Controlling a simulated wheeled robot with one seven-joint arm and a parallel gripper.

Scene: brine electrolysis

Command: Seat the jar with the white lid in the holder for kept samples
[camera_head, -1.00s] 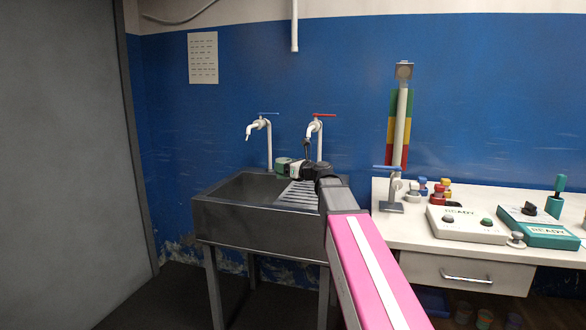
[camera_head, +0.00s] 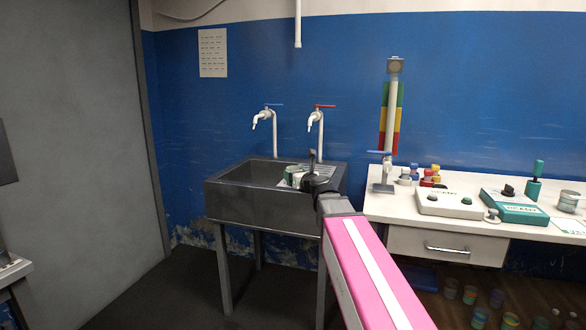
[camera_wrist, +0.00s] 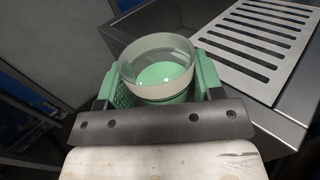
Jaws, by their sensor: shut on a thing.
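My gripper (camera_wrist: 160,78) is shut on a round jar (camera_wrist: 157,62). The jar has a pale whitish band around its top and looks glassy, with green showing inside. Green finger pads press it from both sides. In the head view my gripper (camera_head: 292,177) is small and dark, over the sink's front right part, with a whitish and green patch at its tip. The wrist view shows the sink's slotted drainboard beyond the jar. I cannot pick out the holder for kept samples in either view.
The dark sink (camera_head: 255,205) stands under two taps. To its right, a white bench (camera_head: 400,207) bears a stand, several coloured-lid jars (camera_head: 428,178), a white box (camera_head: 450,203) and a teal box (camera_head: 515,205). Several jars (camera_head: 480,316) stand low beneath the bench. Floor left of the sink is clear.

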